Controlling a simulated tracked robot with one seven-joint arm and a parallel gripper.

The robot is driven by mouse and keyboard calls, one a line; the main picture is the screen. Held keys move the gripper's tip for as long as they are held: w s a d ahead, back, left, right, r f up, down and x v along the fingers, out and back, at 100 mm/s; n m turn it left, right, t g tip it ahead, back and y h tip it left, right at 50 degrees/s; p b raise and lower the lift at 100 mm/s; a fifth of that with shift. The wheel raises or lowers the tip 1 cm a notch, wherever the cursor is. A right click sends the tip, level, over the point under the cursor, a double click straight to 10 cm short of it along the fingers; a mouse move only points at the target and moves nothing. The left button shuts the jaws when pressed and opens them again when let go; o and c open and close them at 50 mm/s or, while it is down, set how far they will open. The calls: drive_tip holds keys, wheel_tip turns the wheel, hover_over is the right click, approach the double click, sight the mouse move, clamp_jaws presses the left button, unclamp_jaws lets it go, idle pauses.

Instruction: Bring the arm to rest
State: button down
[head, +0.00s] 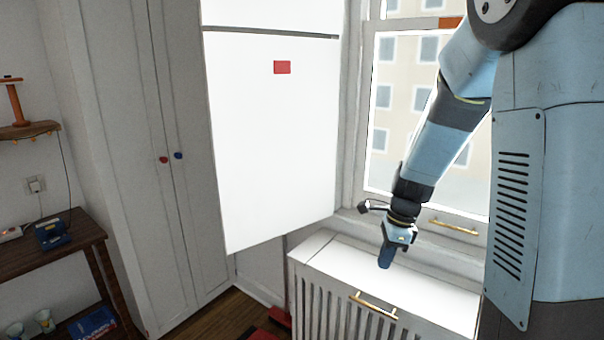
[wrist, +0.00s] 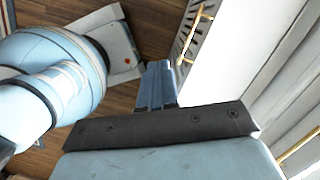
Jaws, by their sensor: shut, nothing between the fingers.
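My gripper (head: 386,258) hangs at the end of my arm, pointing down in front of the window and over the white top of the radiator cover (head: 340,262). In the head view its fingers look closed together. In the wrist view my gripper (wrist: 156,70) shows its two blue fingers side by side with nothing held between them. My arm is bent, running from the upper right down to the gripper. Whether the fingertips touch the cover's top cannot be told.
A white panel with a red tag (head: 282,67) hangs left of the arm. The window (head: 415,100) is behind it. A grey wardrobe (head: 150,160) and a dark wooden shelf table (head: 50,250) stand at the left. A brass handle (head: 373,305) is on the cover's front edge.

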drive_tip(key=s+d+r+n+t+h, duration=0.2)
drive_tip(key=s+r+n+t, duration=0.3)
drive_tip(key=s+r+n, duration=1.4)
drive_tip(key=shift+d+r+n, duration=0.15)
drive_tip(key=shift+r+n, duration=0.15)
drive_tip(key=shift+r, duration=0.15)
